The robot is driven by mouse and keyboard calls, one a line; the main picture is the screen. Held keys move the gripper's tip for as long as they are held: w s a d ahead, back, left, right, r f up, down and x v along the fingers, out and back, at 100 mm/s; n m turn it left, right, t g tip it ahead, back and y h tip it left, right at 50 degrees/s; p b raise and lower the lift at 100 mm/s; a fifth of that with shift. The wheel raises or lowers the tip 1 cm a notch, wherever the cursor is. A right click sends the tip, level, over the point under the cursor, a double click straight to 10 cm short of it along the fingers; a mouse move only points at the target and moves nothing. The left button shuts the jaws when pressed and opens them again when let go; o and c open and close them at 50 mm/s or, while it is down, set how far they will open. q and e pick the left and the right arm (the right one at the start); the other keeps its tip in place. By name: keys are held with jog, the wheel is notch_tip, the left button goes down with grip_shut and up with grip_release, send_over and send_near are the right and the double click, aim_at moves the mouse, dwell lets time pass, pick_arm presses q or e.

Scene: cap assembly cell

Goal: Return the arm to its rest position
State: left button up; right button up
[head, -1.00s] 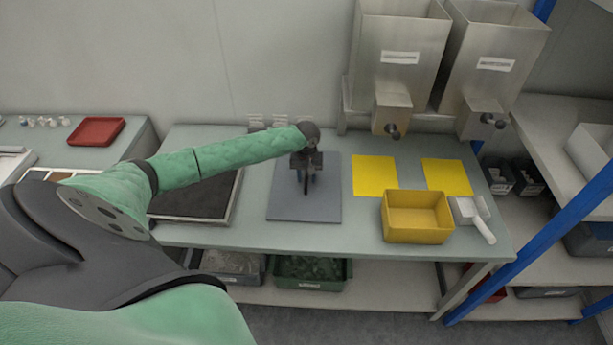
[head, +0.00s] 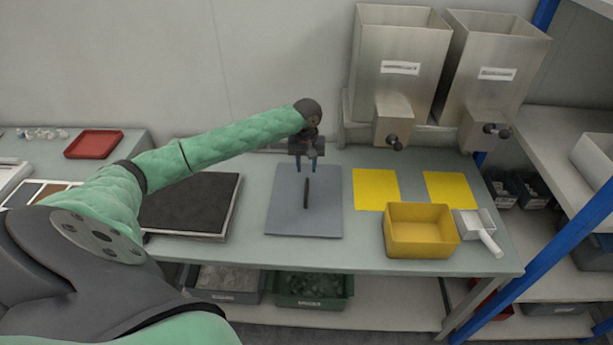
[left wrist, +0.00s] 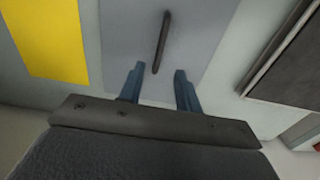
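My left arm, in a green sleeve, reaches in from the left in the head view. Its gripper (head: 306,169) is above the far part of the grey mat (head: 285,213). In the left wrist view the two blue fingers (left wrist: 157,88) are spread apart with nothing between them. A thin dark bar (head: 307,193) is on the mat, just in front of the gripper. It also shows beyond the fingertips in the left wrist view (left wrist: 161,43). My right gripper is not in view.
A dark tray (head: 190,203) lies left of the mat. Two yellow sheets (head: 376,189), a yellow bin (head: 420,251) and a white scoop (head: 478,229) are to its right. Two metal hoppers (head: 398,50) stand behind. A blue post (head: 560,240) rises at the right.

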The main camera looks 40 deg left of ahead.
pick_arm(q)
jog(key=shift+r, duration=0.3)
dwell(0.4)
